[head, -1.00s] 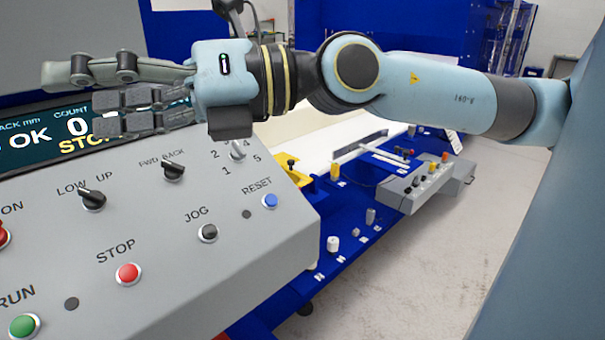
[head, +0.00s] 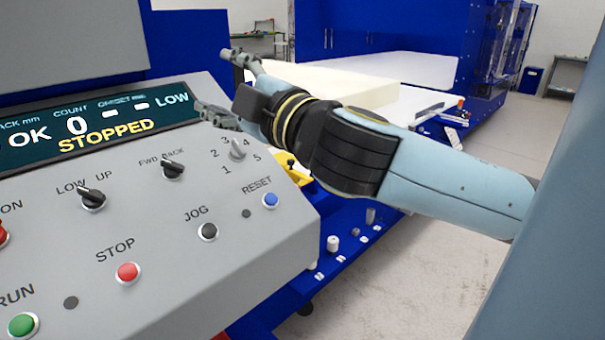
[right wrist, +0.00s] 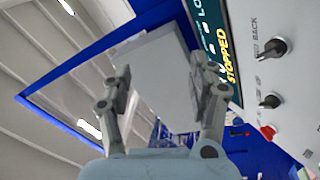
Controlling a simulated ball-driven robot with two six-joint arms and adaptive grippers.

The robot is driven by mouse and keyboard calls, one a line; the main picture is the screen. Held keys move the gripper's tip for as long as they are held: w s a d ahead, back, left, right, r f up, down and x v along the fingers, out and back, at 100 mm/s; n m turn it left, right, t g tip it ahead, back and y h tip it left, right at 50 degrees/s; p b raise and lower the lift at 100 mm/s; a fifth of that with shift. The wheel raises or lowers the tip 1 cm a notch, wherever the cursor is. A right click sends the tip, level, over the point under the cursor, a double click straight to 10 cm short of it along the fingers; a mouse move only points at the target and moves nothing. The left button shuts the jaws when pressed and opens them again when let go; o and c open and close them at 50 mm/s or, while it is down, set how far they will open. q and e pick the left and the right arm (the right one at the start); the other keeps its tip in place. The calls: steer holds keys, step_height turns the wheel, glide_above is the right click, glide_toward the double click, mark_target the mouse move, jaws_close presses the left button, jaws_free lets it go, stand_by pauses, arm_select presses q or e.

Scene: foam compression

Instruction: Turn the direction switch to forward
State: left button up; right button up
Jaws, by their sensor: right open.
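The direction switch (head: 173,170) is a black knob under the label "FWD BACK" on the grey control panel. It also shows at the right of the right wrist view (right wrist: 272,48). My right gripper (head: 214,80) is open and empty, behind and above the panel's upper right edge, apart from the switch. In the right wrist view its spread fingers (right wrist: 162,72) have nothing between them. My left gripper is not in view.
The LOW UP knob (head: 92,198), numbered selector (head: 238,150), blue RESET (head: 270,200), black JOG (head: 207,232) and red STOP (head: 128,272) surround the switch. The display (head: 70,130) reads "STOPPED". A pale foam block (head: 330,85) lies behind my right arm.

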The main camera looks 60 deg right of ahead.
steer(key=s+f+m+g, duration=0.1)
steer(key=f+m+g, duration=0.1)
steer(key=f, duration=0.2)
steer(key=s+d+f+m+g+h, duration=0.1)
steer(key=s+f+m+g, duration=0.1)
steer(key=f, duration=0.3)
steer(key=s+d+f+m+g, duration=0.1)
steer(key=s+f+m+g, duration=0.1)
steer(key=f+g, duration=0.1)
steer(key=shift+d+f+m+g+h, duration=0.15)
steer(key=shift+f+m+g+h, duration=0.2)
steer(key=shift+f, duration=0.55)
steer(key=s+a+f+m+g+y, duration=0.1)
steer(key=s+a+f+g, duration=0.1)
steer(key=f, duration=0.4)
steer(key=s+a+f+g+y+b, duration=0.1)
steer(key=s+a+f+g, duration=0.1)
steer(key=s+f, duration=0.2)
steer(key=s+a+f+m+g+y, duration=0.1)
steer(key=s+a+f+g+y, duration=0.1)
steer(key=f, duration=0.5)
steer(key=shift+s+a+f+m+g, duration=0.4)
steer(key=shift+s+a, duration=0.15)
steer(key=shift+s, duration=0.45)
